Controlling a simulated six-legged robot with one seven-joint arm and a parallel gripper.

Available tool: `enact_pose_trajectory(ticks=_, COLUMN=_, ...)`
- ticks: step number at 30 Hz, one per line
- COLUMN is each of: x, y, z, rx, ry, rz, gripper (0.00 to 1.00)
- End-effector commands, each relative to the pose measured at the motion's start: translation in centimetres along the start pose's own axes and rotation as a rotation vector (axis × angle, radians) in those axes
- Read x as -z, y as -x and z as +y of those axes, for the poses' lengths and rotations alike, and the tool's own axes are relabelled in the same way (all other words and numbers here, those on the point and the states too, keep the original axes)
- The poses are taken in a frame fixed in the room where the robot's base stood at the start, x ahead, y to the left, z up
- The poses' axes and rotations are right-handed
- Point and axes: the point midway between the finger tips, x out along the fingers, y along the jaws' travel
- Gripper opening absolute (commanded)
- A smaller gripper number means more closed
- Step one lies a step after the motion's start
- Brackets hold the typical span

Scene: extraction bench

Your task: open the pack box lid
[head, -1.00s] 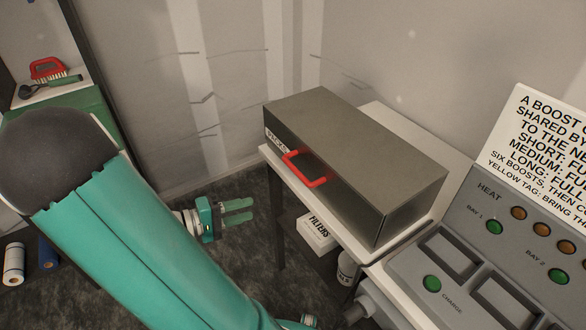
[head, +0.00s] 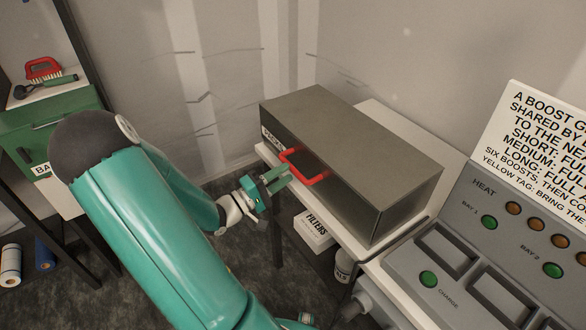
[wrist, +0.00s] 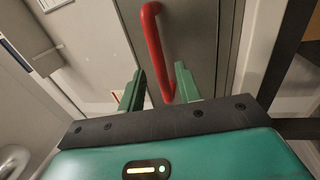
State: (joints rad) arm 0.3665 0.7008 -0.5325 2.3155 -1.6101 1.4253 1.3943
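The pack box (head: 350,150) is a dark metal box with a closed lid, standing on a white table. Its red handle (head: 318,181) is on the front face, and a partly hidden label sits left of it. My gripper (head: 277,178) is at the handle's left end in the head view. In the wrist view the red handle (wrist: 154,50) runs down between the two green fingers of my gripper (wrist: 158,88). The fingers are apart, with gaps to the bar, and are not closed on it.
A control panel (head: 470,260) with buttons and a sign stands right of the box. A shelf with a red brush (head: 43,69) and a green cabinet (head: 40,130) is at far left.

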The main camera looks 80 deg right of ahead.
Motion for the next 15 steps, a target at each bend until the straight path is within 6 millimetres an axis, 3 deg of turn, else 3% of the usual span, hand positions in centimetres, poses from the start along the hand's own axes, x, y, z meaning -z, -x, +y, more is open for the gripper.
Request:
enact_pose_trajectory(ticks=6, x=0.0, y=-3.2, z=0.0, rx=0.000, ry=0.000, rz=-0.002, gripper=0.34)
enact_pose_trajectory(ticks=15, x=0.0, y=-3.9, z=0.0, rx=0.001, ry=0.000, rz=0.000, gripper=0.34)
